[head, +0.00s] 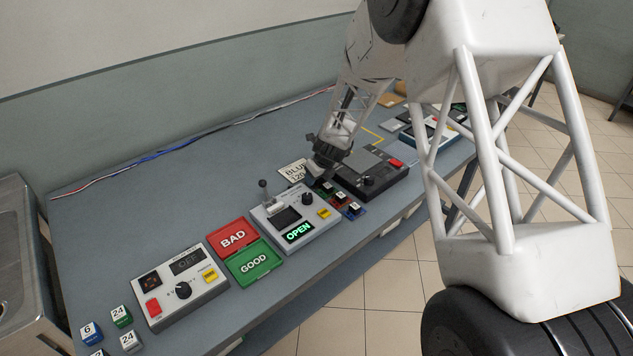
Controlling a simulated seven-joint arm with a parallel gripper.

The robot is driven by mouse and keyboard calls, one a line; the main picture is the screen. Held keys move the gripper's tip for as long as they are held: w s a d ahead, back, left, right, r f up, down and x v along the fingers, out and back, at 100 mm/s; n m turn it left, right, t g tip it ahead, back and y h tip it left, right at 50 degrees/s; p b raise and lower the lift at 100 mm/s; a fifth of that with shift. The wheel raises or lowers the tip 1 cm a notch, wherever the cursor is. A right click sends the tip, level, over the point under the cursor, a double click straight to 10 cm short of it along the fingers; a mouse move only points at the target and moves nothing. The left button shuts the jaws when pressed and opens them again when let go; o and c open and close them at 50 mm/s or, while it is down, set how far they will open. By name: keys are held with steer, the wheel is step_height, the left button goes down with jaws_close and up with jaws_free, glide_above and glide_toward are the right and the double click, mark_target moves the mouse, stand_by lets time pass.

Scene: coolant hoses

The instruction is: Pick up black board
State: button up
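My gripper (318,170) is low over the workbench, beside the row of small boards and next to the "BLU 120" card. Its fingers are small and dark here, and I cannot tell whether they are open or hold anything. A row of small boards with square parts lies just in front of it: a dark one (326,188) nearest the gripper, a reddish one (339,199) in the middle and a blue one (354,210) at the end. I cannot make out a plainly black board; the gripper may hide it.
A grey device reading "OPEN" (298,233) with a lever stands left of the boards. A dark device (366,183) with a red button stands right. Red "BAD" (233,236) and green "GOOD" (254,263) trays lie further left, beside a device reading "OFF" (186,262). Cables run along the back.

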steer(key=c, duration=1)
steer(key=shift+r, duration=0.1)
steer(key=shift+r, duration=4.95)
